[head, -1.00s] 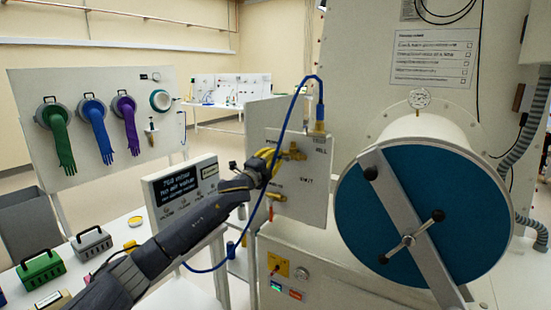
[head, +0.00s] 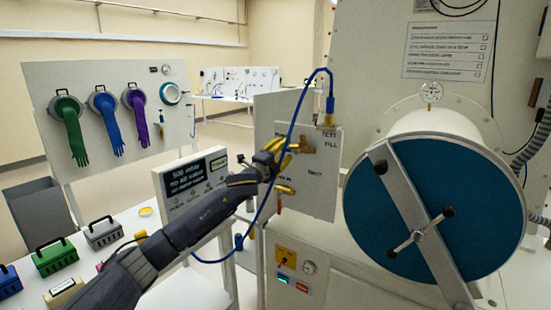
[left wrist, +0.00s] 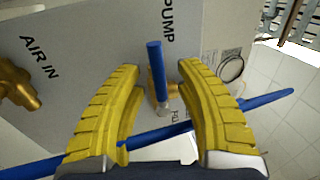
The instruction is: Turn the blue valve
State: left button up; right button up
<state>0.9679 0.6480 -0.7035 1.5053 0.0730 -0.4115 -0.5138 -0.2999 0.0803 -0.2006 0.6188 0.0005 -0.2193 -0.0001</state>
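The blue valve handle (left wrist: 156,68) is a straight blue lever on a brass body, under the PUMP label in the left wrist view. It points up in that picture. My left gripper (left wrist: 158,75) has its two yellow fingers apart, one on each side of the lever, with a visible gap on both sides. In the head view my left gripper (head: 276,158) is at the white valve panel (head: 318,190) and hides the blue lever. My right gripper is in neither view.
A blue hose (head: 289,130) loops over the panel; it also crosses below the lever in the left wrist view (left wrist: 165,134). A brass AIR IN fitting (left wrist: 16,84) is at left. A display (head: 190,180) and a large round blue door (head: 430,210) flank the panel.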

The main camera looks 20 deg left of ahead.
pick_arm(q)
jog(key=v, duration=1.1)
jog(key=shift+s, duration=0.2)
jog(key=shift+f, duration=0.1)
dwell(0.3)
